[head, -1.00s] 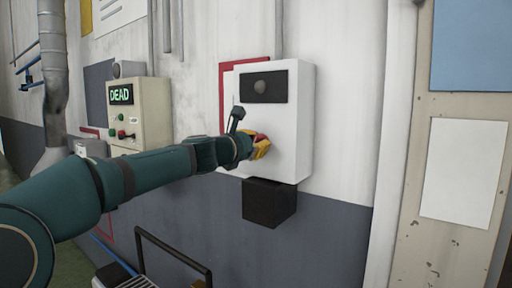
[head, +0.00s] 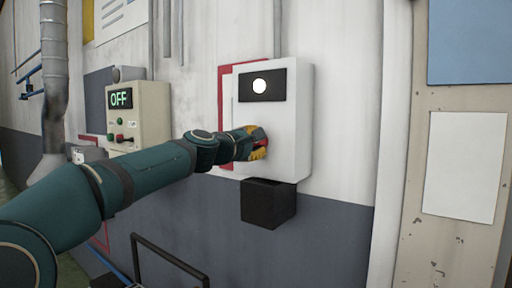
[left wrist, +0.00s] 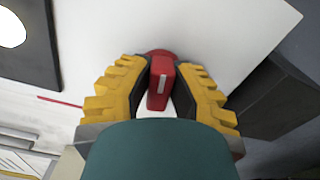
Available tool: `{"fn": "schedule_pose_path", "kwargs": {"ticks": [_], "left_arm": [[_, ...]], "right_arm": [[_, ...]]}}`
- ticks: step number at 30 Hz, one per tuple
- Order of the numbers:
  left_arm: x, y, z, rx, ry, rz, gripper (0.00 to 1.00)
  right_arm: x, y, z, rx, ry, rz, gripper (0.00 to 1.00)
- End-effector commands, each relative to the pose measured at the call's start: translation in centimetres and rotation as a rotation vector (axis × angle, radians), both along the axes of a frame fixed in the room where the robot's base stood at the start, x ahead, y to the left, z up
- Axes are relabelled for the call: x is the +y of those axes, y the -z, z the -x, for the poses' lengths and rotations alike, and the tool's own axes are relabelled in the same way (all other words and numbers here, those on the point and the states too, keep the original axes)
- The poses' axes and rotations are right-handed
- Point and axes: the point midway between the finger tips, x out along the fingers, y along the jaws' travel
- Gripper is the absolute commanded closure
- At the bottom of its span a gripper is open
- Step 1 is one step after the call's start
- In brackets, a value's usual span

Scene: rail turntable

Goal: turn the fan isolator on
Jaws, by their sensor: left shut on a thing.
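The fan isolator is a white box (head: 290,130) on the wall, with a black panel near its top and a lit white lamp (head: 260,86) on that panel. Its red handle (left wrist: 161,82), with a pale stripe, shows between the fingers in the left wrist view. My left gripper (head: 258,146) has yellow fingers and is shut on the handle at the box's front. In the left wrist view the gripper (left wrist: 160,88) has one finger on each side of the handle. The gripper hides most of the handle in the head view. My right gripper is not in view.
A black box (head: 268,203) sits under the isolator. A black rail (head: 170,256) stands low in front.

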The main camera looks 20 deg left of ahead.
Motion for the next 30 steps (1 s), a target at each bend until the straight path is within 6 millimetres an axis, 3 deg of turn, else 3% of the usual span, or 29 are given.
{"fn": "schedule_pose_path", "kwargs": {"ticks": [12, 29, 30], "left_arm": [[0.06, -0.12, 0.02, -0.072, -0.004, -0.182, 1.0], [0.1, -0.2, 0.03, -0.082, -0.004, -0.211, 1.0], [0.1, -0.2, 0.03, -0.082, -0.004, -0.21, 0.71]], "right_arm": [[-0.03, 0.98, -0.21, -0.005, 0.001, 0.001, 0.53], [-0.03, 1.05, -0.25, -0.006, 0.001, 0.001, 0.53], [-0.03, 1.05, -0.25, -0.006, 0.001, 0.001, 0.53]]}}
